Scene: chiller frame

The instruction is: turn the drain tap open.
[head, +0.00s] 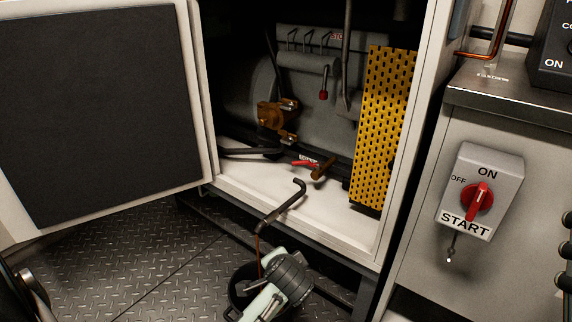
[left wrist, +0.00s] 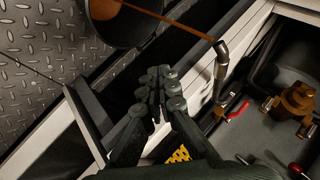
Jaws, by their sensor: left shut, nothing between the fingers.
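The drain tap has a red lever (head: 305,163) on a brass body (head: 323,168), low inside the open cabinet. The lever points left from the body, roughly across it. In the left wrist view the red lever (left wrist: 238,109) is right of my fingers, clear of them. A bent dark spout (head: 284,204) reaches out over the sill, and a thin brown stream (head: 258,248) runs down from it to a black bucket (head: 238,294). My left gripper (left wrist: 160,82) is shut and empty; my left arm partly covers the bucket in the head view. My right gripper is not in view.
The cabinet door (head: 95,110) stands open at left. A yellow perforated guard (head: 383,125) stands right of the tap. A brass valve (head: 275,115) sits above it. A switch box (head: 480,190) is on the right panel. The white cabinet floor before the tap is mostly clear.

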